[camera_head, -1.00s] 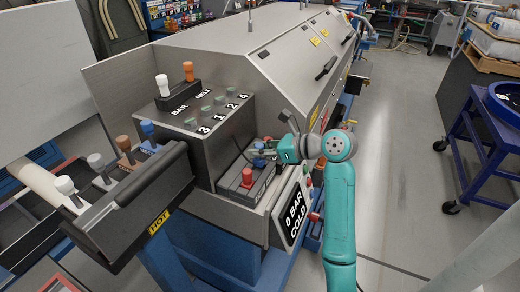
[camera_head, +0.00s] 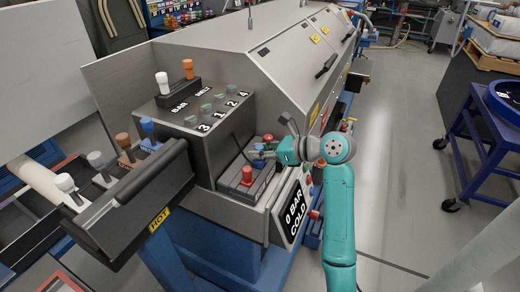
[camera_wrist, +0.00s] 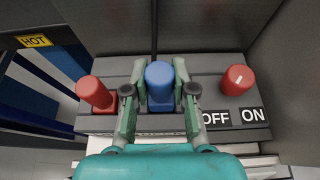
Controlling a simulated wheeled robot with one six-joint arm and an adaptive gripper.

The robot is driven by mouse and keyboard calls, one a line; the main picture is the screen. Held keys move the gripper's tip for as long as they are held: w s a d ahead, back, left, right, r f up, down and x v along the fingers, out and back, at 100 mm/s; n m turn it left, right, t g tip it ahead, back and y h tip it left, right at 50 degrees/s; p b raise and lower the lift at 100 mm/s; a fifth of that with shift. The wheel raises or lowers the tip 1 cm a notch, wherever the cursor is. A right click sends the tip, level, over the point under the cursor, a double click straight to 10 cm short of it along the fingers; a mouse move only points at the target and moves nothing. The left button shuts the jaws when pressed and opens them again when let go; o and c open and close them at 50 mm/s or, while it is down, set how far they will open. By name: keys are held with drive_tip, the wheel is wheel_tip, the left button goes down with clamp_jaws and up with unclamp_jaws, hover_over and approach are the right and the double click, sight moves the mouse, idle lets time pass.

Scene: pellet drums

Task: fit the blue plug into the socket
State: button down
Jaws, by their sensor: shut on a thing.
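The blue plug (camera_wrist: 160,85) stands upright in the wrist view, in the middle of a dark grey block (camera_wrist: 215,103), with a blue base part below its top. My gripper (camera_wrist: 158,68) has one finger on each side of it and is shut on it. In the head view my gripper (camera_head: 262,155) reaches in from the right at the block, and its fingers largely hide the plug. Whether the plug is seated in the block or just above it I cannot tell. Another blue-topped plug (camera_head: 147,125) stands in the rack at the left.
Red knobs flank the held plug at left (camera_wrist: 95,92) and right (camera_wrist: 237,79); the right one is by OFF and ON labels. Metal walls rise behind the block. A black handle bar (camera_head: 130,205) marked HOT lies left. Open floor lies right.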

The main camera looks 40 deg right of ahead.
drive_tip(key=shift+f, duration=0.9)
drive_tip(key=c, duration=0.9)
unclamp_jaws()
drive_tip(key=shift+o, duration=0.2)
drive_tip(key=shift+s, duration=0.1)
drive_tip(key=v, duration=1.2)
